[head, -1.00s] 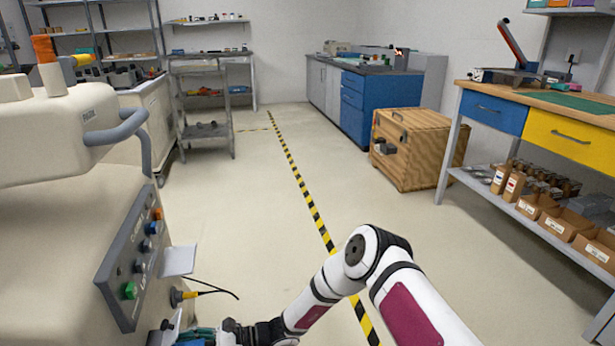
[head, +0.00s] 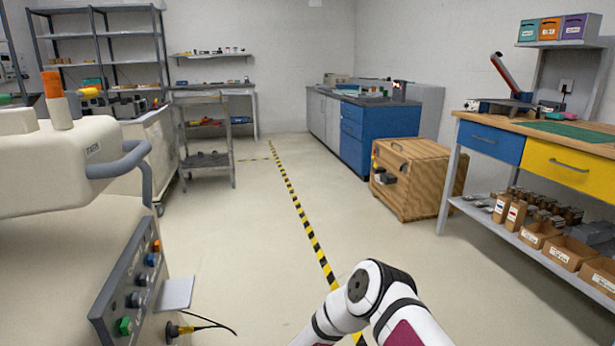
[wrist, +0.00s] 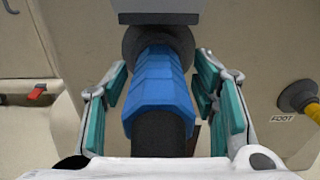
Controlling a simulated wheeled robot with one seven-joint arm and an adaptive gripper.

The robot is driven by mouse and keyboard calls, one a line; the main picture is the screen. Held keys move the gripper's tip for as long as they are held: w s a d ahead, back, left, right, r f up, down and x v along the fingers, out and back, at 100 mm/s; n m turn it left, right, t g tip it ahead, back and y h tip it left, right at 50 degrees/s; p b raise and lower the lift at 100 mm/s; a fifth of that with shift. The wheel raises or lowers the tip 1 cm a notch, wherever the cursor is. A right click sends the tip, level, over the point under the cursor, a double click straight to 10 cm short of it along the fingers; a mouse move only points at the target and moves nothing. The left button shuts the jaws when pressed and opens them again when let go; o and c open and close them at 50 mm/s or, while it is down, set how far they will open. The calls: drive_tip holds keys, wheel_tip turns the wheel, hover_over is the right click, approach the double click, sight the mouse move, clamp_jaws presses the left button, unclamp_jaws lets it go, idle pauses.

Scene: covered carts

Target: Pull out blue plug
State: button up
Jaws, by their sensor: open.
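The blue plug (wrist: 158,80) is in the middle of the wrist view, a ribbed blue body with a black cable end toward me. Its far end meets a dark round collar (wrist: 160,38) on the beige cart. My gripper (wrist: 160,85) is open, with one teal-padded finger on each side of the plug. In the head view the plug and my gripper are below the picture's lower edge.
A yellow plug (wrist: 298,97) sits right of my gripper, by a "FOOT" label. A red part (wrist: 37,92) is at left. The cart's grey control panel (head: 128,296) and a small grey flap (head: 175,293) are near my arm. Open floor (head: 230,230) lies beyond.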

drive_tip(key=shift+s+a+r, duration=0.1)
drive_tip(key=shift+s+a, duration=0.25)
drive_tip(key=shift+s, duration=0.25)
clamp_jaws()
drive_tip(key=shift+d, duration=0.4)
drive_tip(key=shift+v, duration=1.65)
drive_tip(key=shift+w+d, duration=0.3)
drive_tip(key=shift+d, duration=0.2)
drive_tip(key=shift+w+d, duration=0.35)
drive_tip(key=shift+d, duration=0.2)
